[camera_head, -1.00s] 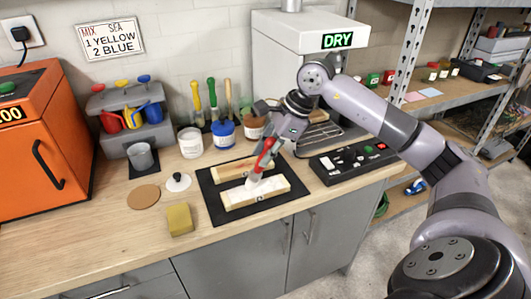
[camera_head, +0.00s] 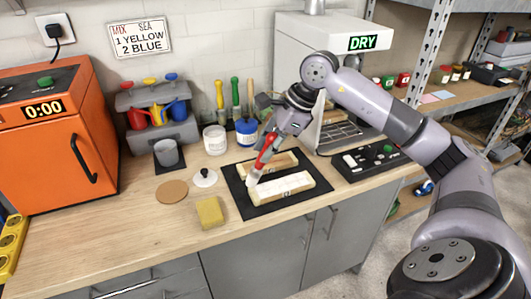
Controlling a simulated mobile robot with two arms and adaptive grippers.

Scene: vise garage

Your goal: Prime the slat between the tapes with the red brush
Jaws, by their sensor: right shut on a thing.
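My right gripper (camera_head: 277,132) is shut on the red brush (camera_head: 266,150), which points down and to the left. Its pale bristles (camera_head: 254,177) are at the left end of the front slat (camera_head: 285,187); I cannot tell whether they touch it. This slat lies on a black mat (camera_head: 262,209) and looks whitish along its middle, with tan ends. A second, tan slat (camera_head: 284,160) lies behind it, partly hidden by the brush. The tape edges are too small to make out clearly. My left gripper is not in view.
Behind the mat stand a white jar (camera_head: 215,139), a blue jar (camera_head: 247,132) and upright brushes. A yellow sponge (camera_head: 210,212), a cork disc (camera_head: 172,191) and a white lid (camera_head: 205,178) lie left of the mat. A black control panel (camera_head: 366,160) is right, below the DRY unit (camera_head: 330,50).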

